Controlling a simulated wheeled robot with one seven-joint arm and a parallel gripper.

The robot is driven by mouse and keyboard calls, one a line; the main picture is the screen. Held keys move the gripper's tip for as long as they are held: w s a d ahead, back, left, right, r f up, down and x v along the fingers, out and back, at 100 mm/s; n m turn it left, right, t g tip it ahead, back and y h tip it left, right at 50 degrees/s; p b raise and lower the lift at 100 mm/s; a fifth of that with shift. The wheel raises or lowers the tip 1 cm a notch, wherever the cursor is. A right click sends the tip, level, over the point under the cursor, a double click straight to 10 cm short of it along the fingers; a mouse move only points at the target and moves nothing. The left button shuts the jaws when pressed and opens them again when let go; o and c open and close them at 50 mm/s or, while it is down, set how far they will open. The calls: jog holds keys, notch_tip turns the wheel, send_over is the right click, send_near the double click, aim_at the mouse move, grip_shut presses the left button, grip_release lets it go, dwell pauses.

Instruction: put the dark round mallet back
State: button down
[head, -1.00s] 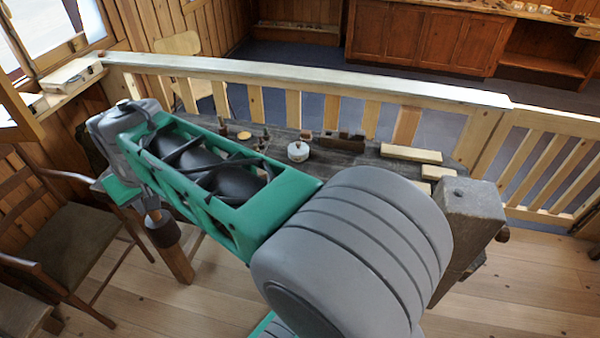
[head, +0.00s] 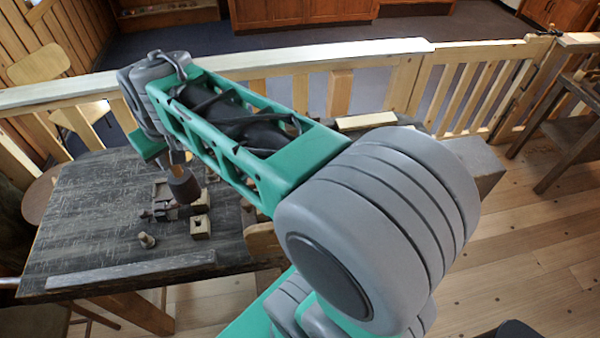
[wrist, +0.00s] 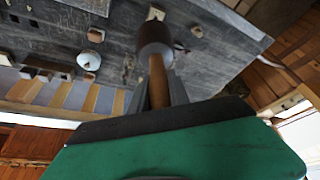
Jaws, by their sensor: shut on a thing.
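The dark round mallet hangs head down from my gripper; its dark head (head: 184,186) shows in the head view over the grey workbench (head: 85,225). In the wrist view my gripper (wrist: 158,88) is shut on the mallet's brown wooden handle, with a grey finger on each side. The mallet's dark head (wrist: 155,38) is beyond the fingers there, with the bench behind it. In the head view the mallet head overlaps a small cluster of wooden pieces (head: 162,208) on the bench; I cannot tell its height above them. My fingers are mostly hidden there.
A small block with a hole (head: 200,227), a turned spool (head: 147,240) and a long flat strip (head: 130,270) lie on the bench. A white round pot (wrist: 88,60) shows in the wrist view. A pale railing (head: 330,57) runs behind the bench. The bench's left part is clear.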

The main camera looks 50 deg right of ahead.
jog(key=s+d+f+n+y+b, duration=0.1)
jog(key=s+d+f+b, duration=0.15)
jog(key=d, duration=0.75)
jog(key=s+d+f+n+b, duration=0.15)
jog(key=d+f+b, duration=0.25)
jog(key=d, duration=0.6)
jog(key=s+d+f+n+b, duration=0.2)
jog(key=s+d+f+b, duration=0.1)
jog(key=s+d, duration=0.85)
jog(key=w+f+p, duration=0.3)
jog(key=w+f, duration=0.9)
jog(key=w, duration=0.1)
jog(key=shift+w+a+f+y, duration=0.15)
jog(key=shift+a+f+y, duration=0.15)
jog(key=shift+a+y, duration=0.15)
